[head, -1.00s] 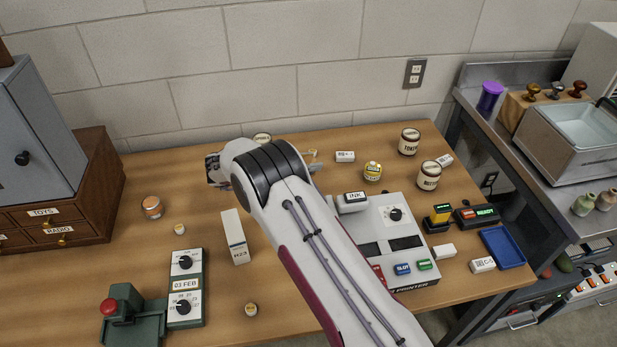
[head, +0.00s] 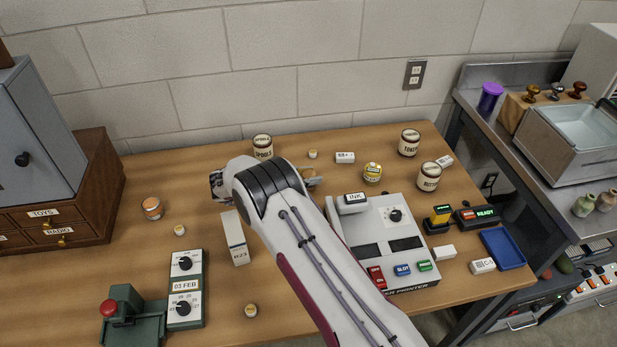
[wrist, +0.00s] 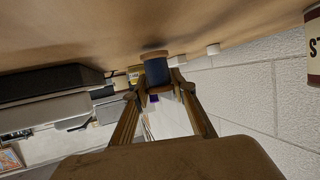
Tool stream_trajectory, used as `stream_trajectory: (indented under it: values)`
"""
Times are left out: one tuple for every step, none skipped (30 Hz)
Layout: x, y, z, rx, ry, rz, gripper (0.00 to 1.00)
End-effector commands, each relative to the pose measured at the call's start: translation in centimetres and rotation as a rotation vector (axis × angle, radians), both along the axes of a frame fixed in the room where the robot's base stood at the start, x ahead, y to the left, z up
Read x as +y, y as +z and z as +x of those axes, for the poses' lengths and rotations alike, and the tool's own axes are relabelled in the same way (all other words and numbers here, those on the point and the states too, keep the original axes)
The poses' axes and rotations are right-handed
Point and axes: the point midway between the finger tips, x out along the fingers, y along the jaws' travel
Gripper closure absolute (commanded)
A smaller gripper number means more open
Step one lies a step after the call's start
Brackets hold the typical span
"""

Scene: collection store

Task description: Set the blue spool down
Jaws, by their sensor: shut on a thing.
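The blue spool (wrist: 157,74) has a blue winding and pale wooden flanges. In the wrist view it sits between the fingertips of my gripper (wrist: 158,92), which is shut on it. One flange is close to the tabletop (wrist: 150,25), which fills the top of that view; I cannot tell whether they touch.
A white box (head: 235,238) lies left of my arm, and the printer (head: 410,275) is at right.

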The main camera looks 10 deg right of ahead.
Motion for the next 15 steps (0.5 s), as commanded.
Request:
stream_trajectory:
  values:
    - [-0.01,-0.38,-0.02,0.001,0.0,0.0,0.92]
    - [-0.01,-0.51,-0.02,0.001,0.0,0.0,0.92]
    - [-0.01,-0.61,-0.02,0.001,0.0,0.0,0.92]
    - [-0.01,-0.64,-0.01,0.0,0.0,0.0,0.92]
    - [0.0,-0.65,-0.01,0.0,0.0,0.0,0.92]
    - [-0.01,-0.64,-0.01,0.0,0.0,0.0,0.92]
    - [-0.01,-0.63,0.0,0.0,0.0,0.0,0.92]
    - [-0.01,-0.63,0.0,0.0,0.0,0.0,0.92]
    - [0.0,-0.63,-0.01,0.0,0.0,0.0,0.92]
    - [0.0,-0.63,-0.01,0.0,0.0,0.0,0.92]
    - [0.0,-0.63,-0.01,0.0,0.0,0.0,0.92]
    - [0.0,-0.65,-0.01,0.0,0.0,0.0,0.92]
    - [0.0,-0.68,-0.01,0.0,0.0,0.0,0.92]
    - [0.0,-0.74,-0.01,0.0,0.0,0.0,0.92]
    - [0.0,-0.81,-0.01,0.0,0.0,0.0,0.92]
